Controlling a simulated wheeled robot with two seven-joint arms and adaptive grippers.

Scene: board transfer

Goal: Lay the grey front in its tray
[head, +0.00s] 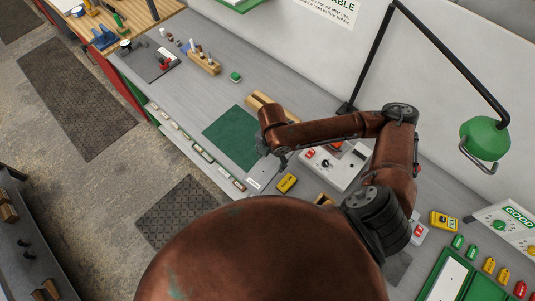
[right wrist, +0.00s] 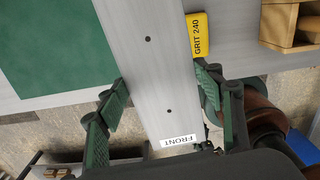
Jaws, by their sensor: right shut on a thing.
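The grey front (right wrist: 152,65) is a long flat grey board with two dark holes and a white FRONT label at its near end, in the right wrist view. My right gripper (right wrist: 163,103) has its green pads on both long edges of the board, shut on it. In the head view the right gripper (head: 279,155) is over the bench beside the green mat (head: 228,135); the board there is hard to tell from the grey bench. A green tray (head: 439,268) with a pale inside stands at the lower right; I cannot tell whether it is the front's tray. My left gripper is out of view.
A yellow GRIT 240 block (head: 287,183) lies close to the right gripper. A control box (head: 343,172) with a red switch stands right of it. A green lamp (head: 484,137) hangs at the right.

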